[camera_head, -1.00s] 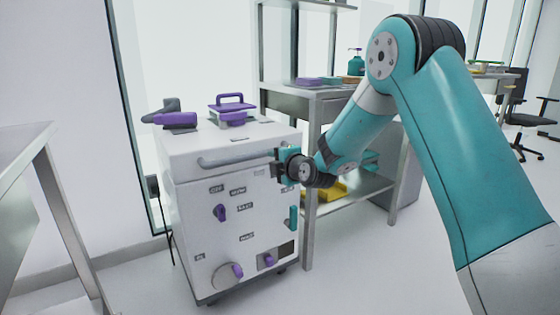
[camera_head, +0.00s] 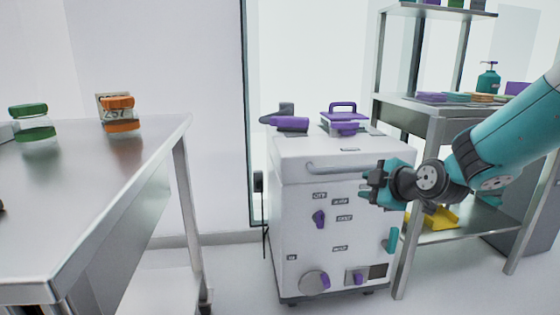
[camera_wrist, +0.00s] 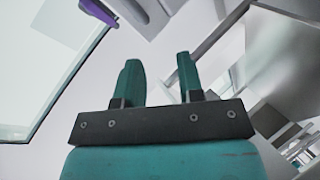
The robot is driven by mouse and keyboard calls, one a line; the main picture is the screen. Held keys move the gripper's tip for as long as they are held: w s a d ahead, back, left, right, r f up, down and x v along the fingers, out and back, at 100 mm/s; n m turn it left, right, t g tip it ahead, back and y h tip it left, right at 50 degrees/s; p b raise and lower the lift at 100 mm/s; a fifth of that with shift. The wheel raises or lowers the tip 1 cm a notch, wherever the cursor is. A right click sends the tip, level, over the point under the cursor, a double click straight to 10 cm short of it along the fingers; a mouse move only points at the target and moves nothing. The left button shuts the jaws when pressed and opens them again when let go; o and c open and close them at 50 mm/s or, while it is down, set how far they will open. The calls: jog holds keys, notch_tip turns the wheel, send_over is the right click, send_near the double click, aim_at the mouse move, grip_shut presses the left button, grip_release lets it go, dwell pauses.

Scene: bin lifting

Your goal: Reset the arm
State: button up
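My gripper (camera_head: 371,184) is in front of the upper right of a white cabinet-like machine (camera_head: 335,230), close to the right end of its grey front handle (camera_head: 338,168). In the wrist view my gripper (camera_wrist: 158,80) has its two teal fingers apart with nothing between them. My teal arm comes in from the right edge of the head view. The head view does not show clearly whether the fingers touch the machine.
A steel table (camera_head: 90,190) at the left bears a green-lidded jar (camera_head: 34,130) and an orange-lidded jar (camera_head: 120,125). A steel shelf unit (camera_head: 440,125) stands at the right, with a yellow item (camera_head: 432,220) on its lower shelf. Floor shows between table and machine.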

jog(key=s+a+r+m+g+y, duration=0.1)
jog(key=s+a+m+g, duration=0.2)
jog(key=s, duration=0.6)
jog(key=s+a+r+m+g, duration=0.15)
jog(key=s+a+g, duration=0.3)
jog(key=s, duration=0.45)
jog(key=s+f+m+g+h, duration=0.1)
jog(key=s+m+g, duration=0.35)
jog(key=s, duration=1.25)
notch_tip(320, 180, up, 33)
jog(key=p, duration=3.3)
jog(key=shift+w, duration=0.2)
jog(key=shift+d, duration=0.1)
